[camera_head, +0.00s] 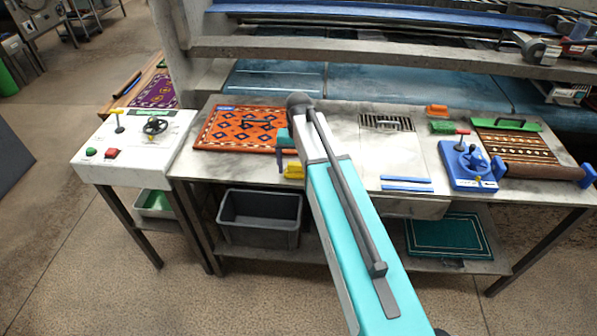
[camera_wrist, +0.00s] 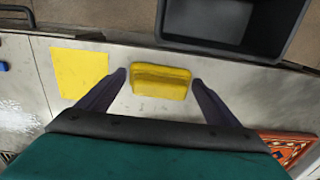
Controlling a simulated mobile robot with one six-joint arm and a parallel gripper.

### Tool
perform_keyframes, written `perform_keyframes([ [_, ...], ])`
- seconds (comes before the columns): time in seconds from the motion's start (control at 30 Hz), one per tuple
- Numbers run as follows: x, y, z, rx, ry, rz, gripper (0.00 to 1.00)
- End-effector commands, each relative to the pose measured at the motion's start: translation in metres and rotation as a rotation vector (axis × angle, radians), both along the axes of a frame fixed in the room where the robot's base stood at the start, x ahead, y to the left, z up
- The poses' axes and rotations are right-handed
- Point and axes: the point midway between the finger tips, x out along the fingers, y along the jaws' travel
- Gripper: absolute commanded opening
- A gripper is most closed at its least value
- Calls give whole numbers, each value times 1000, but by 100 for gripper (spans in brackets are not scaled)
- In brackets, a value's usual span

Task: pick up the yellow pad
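The yellow pad (camera_wrist: 161,82) is a small block with a raised ridge, lying on the grey metal table near its edge. In the head view the yellow pad (camera_head: 293,171) shows at the table's front edge, partly hidden by my arm. My gripper (camera_wrist: 158,83) is open, with one dark finger to each side of the pad. A gap shows between each finger and the pad. I cannot tell how far the fingertips are above the table.
A flat yellow square (camera_wrist: 80,73) lies beside the pad. A dark bin (camera_head: 259,218) stands on the shelf below the table. An orange patterned rug (camera_head: 238,130) lies on the tabletop. A blue joystick device (camera_head: 466,168) stands farther right.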

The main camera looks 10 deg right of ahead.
Motion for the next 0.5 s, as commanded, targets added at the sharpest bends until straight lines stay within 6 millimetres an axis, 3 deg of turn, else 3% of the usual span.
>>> perform_keyframes([
  [0.03,0,0,0,0,0,0,76],
  [0.17,0,0,0,0,0,0,54],
  [0.5,0,0,1,0,0,0,54],
])
